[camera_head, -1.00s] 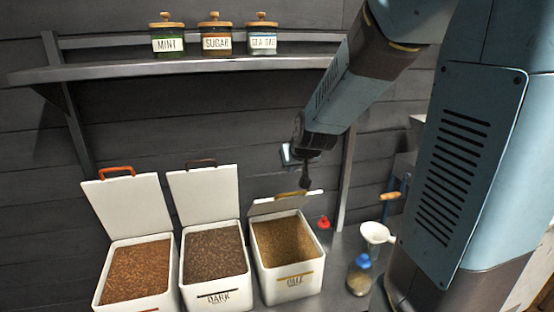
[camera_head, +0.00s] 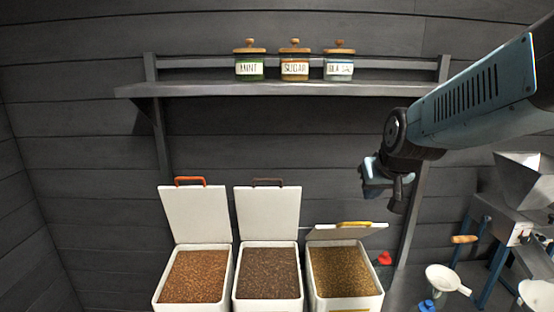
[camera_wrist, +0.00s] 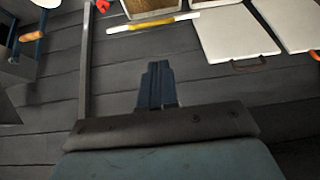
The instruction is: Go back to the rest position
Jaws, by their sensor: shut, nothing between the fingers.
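My gripper (camera_head: 398,203) hangs in the air at the right of the head view, above and to the right of the right-hand bin (camera_head: 346,272). Its fingers point down. In the wrist view my gripper (camera_wrist: 157,66) shows its two fingers pressed together with nothing between them. The right-hand bin has a yellow-handled lid (camera_head: 347,231), tilted partly open. The gripper looks apart from the lid.
A left bin (camera_head: 195,277) and a middle bin (camera_head: 268,273) of grain stand with lids upright. A shelf (camera_head: 290,89) carries labelled jars. A white funnel (camera_head: 446,278), a red object (camera_head: 384,258) and a metal hopper (camera_head: 524,180) are at the right.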

